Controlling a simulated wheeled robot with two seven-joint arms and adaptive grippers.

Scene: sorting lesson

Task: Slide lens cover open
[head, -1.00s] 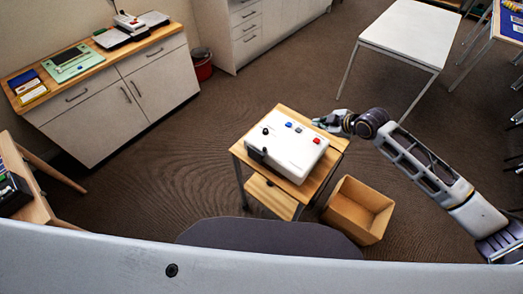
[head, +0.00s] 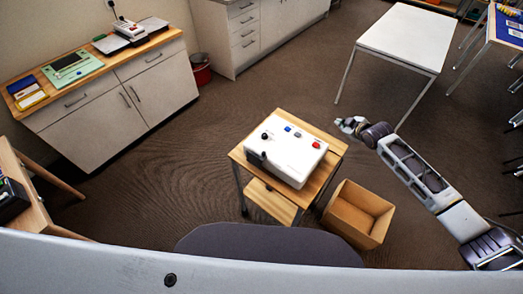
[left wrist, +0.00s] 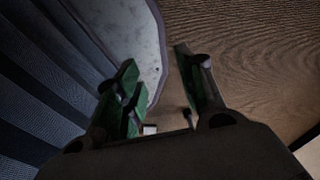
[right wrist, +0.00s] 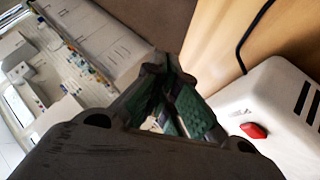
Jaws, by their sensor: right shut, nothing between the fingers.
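A white box device (head: 290,157) sits on a small wooden table. Its top has a black knob (head: 265,136), a blue button (head: 288,129) and a red button (head: 316,145). A black part (head: 256,158) is on its near left side; I cannot tell whether it is the lens cover. My right gripper (head: 345,123) is beyond the table's right corner, shut and empty, apart from the box. The right wrist view shows its fingers (right wrist: 168,95) beside the box (right wrist: 285,85) and red button (right wrist: 253,130). My left gripper (left wrist: 155,60) is open and empty, outside the head view.
The small table (head: 327,176) has bare wood around the box. A black cable (right wrist: 243,45) runs from the box in the right wrist view. An open cardboard box (head: 366,237) stands on the floor at its right. A white table (head: 411,35) is behind; a cabinet (head: 110,108) is left.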

